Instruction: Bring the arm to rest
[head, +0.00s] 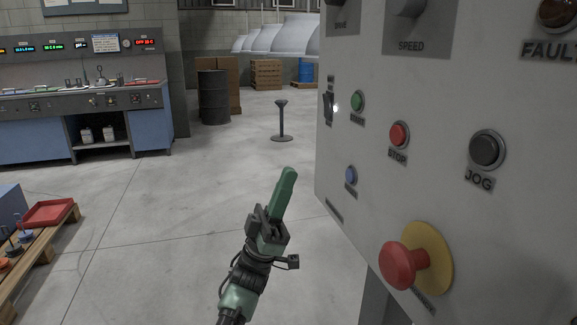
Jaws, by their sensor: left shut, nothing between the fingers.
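My left gripper (285,192) reaches up from the bottom middle of the head view. Its green fingers are shut together with nothing between them. It is in front of the open floor, to the left of the control panel (450,95), and appears apart from it. My right gripper is not in view.
The panel on the right carries a green button (357,101), a red stop button (399,135), a black jog button (486,150), a blue button (351,175) and a red emergency mushroom button (400,265). A pallet with a red tray (48,213) is at left. Floor between is clear.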

